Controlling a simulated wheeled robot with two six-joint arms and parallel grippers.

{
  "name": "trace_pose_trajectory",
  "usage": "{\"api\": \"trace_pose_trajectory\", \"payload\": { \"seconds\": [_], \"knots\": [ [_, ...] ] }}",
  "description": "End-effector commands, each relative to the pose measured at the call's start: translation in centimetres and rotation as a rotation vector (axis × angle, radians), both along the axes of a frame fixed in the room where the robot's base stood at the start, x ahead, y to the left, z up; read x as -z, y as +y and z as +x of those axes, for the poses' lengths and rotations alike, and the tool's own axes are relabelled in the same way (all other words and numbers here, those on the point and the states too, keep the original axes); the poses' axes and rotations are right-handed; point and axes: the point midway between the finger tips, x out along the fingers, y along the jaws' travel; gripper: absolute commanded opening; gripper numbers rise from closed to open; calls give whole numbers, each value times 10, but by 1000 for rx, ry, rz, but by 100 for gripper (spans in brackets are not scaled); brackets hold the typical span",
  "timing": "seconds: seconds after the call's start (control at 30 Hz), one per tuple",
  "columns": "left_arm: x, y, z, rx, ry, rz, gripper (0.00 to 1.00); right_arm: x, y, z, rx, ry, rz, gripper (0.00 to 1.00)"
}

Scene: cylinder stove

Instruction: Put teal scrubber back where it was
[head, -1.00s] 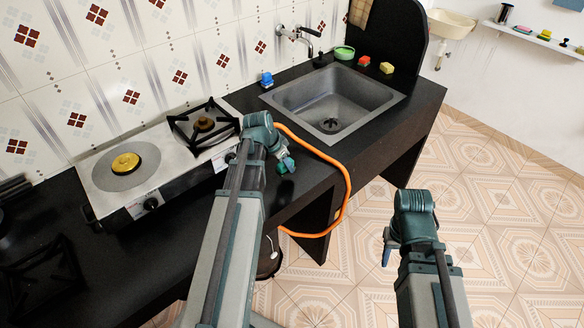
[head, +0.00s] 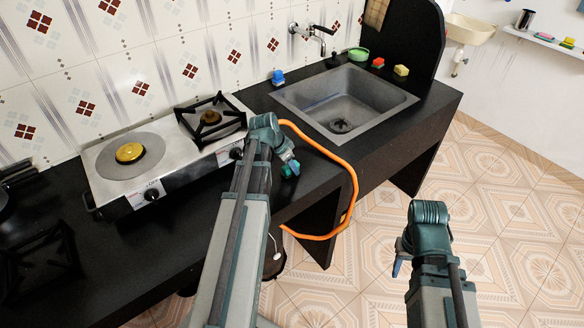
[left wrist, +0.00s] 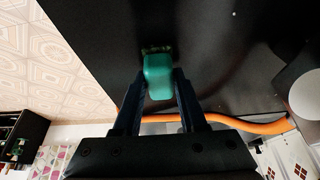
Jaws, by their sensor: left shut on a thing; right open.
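The teal scrubber (left wrist: 158,77) is between the two fingers of my left gripper (left wrist: 158,88) in the left wrist view, with dark counter surface behind it. In the head view my left gripper (head: 290,167) is over the black counter, just right of the stove, and a bit of teal shows at its tip. I cannot tell whether the scrubber touches the counter. My right gripper (head: 399,258) hangs over the tiled floor in front of the counter, empty, and is partly hidden by its own wrist.
An orange hose (head: 351,180) loops from beside the stove (head: 165,185) over the counter edge. The sink (head: 345,100) lies behind it. A blue sponge (head: 278,78), a green bowl (head: 358,54), a red sponge (head: 378,63) and a yellow sponge (head: 401,70) stand around the sink.

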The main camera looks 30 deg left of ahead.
Motion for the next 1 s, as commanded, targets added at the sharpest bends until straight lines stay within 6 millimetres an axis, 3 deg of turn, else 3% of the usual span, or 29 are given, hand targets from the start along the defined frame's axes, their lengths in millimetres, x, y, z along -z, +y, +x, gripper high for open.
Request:
{"api": "trace_pose_trajectory", "payload": {
  "seconds": [0.1,0.13,0.27,0.67,1.0],
  "knots": [
    [5,0,0,0,0,0,0,5,0,0,0,0,0,45],
    [3,0,0,0,0,0,46,3,0,0,0,0,0,45],
    [3,0,0,0,0,0,70,3,0,0,0,0,0,45],
    [0,0,0,0,0,0,71,0,0,0,0,0,0,45],
    [-30,3,-10,-2,0,-1,71,-30,0,0,0,0,0,45]
  ]
}}
